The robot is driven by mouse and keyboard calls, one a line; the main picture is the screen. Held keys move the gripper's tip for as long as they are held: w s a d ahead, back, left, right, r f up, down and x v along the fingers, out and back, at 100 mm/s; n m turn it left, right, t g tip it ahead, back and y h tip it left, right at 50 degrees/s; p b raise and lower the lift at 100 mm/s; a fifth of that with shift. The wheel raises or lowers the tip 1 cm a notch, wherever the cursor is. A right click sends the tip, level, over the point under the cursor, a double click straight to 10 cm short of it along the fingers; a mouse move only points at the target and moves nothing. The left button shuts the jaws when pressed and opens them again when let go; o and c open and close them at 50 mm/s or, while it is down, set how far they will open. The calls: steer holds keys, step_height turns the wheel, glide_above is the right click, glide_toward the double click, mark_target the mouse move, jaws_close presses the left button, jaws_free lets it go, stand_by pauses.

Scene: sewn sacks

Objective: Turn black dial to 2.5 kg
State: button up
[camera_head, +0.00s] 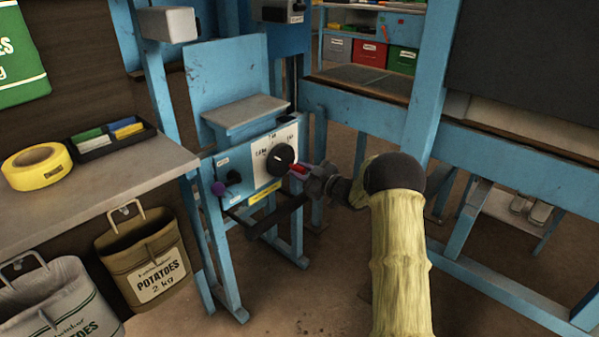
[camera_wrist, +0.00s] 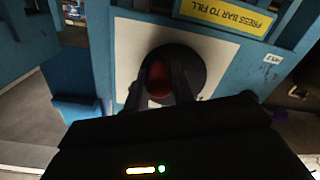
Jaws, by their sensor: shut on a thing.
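The black dial (camera_head: 281,160) sits on a white scale plate (camera_head: 263,165) on the front of the blue machine. A pale pointer mark shows on the dial in the head view, toward its upper left; the printed weights are too small to read surely. My gripper (camera_head: 298,170) reaches the dial from the right. In the wrist view the dial (camera_wrist: 190,62) is a dark disc, and my gripper (camera_wrist: 166,85) has its fingers at it, shut on the dial's grip. A red part shows between the fingers. The fingers hide part of the dial face.
A purple knob (camera_head: 218,188) and a black knob (camera_head: 233,177) sit left of the dial. A yellow label (camera_head: 263,203) and a dark bar (camera_head: 275,214) are below. A grey table (camera_head: 100,185) with yellow tape (camera_head: 37,166) stands left. Blue frame posts (camera_head: 425,100) stand right.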

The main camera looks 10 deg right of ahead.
steer(key=shift+w+d+r+n, duration=0.1)
steer(key=shift+d+r+n, duration=0.1)
steer(key=shift+n, duration=0.5)
steer(key=o, duration=1)
steer(key=p+v, duration=0.5)
steer(key=v, duration=1.2)
steer(key=shift+d, duration=0.15)
